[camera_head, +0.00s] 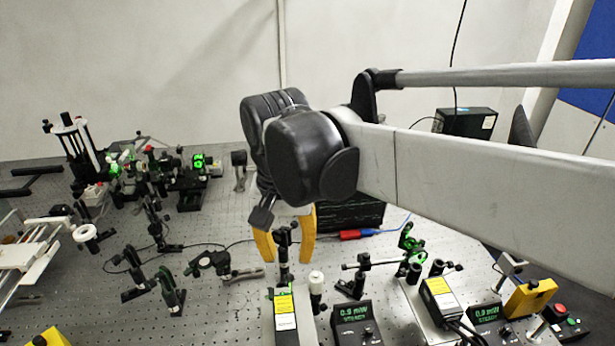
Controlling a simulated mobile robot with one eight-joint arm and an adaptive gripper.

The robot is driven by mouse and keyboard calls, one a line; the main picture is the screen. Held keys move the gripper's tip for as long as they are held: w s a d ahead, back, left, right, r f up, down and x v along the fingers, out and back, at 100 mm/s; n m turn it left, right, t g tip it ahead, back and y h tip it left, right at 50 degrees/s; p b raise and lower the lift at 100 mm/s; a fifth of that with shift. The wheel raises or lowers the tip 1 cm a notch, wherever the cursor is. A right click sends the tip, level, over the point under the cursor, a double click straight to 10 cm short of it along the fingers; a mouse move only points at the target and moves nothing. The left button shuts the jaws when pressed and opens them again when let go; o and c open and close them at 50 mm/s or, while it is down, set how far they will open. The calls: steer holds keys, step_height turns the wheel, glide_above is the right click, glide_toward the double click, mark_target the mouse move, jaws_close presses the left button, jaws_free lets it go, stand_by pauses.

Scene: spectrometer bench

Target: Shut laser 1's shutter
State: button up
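Two laser units with yellow labels stand at the front of the bench: one at front centre (286,322) and one further right (440,296). I cannot read which is laser 1, and I cannot make out a shutter for certain. A dark post-mounted part (283,240) stands just behind the centre laser. My gripper (287,257) points down there with its two yellow fingers spread, one on each side of that part in the picture. I cannot tell whether a finger touches it. My wrist and arm hide part of the bench behind.
Control boxes with green displays stand beside the centre laser (357,324) and the right laser (486,316). A white-topped post (316,288) is close right of the gripper. Optics mounts crowd the left and right.

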mark_target(288, 278)
steer(key=shift+s+r, duration=0.1)
steer(key=shift+r, duration=1.65)
steer(key=s+d+f+t, duration=0.1)
steer(key=d+f+t, duration=0.1)
steer(key=d, duration=0.6)
steer(key=s+d+f+t+b, duration=0.1)
steer(key=s+d+f+t, duration=0.1)
steer(key=d+f, duration=0.3)
steer(key=s+d+f+t+b, duration=0.1)
steer(key=s+d+f+t, duration=0.1)
steer(key=d, duration=1.1)
steer(key=shift+d+f+t, duration=0.2)
steer(key=shift+f+t, duration=0.1)
steer(key=shift+f, duration=0.45)
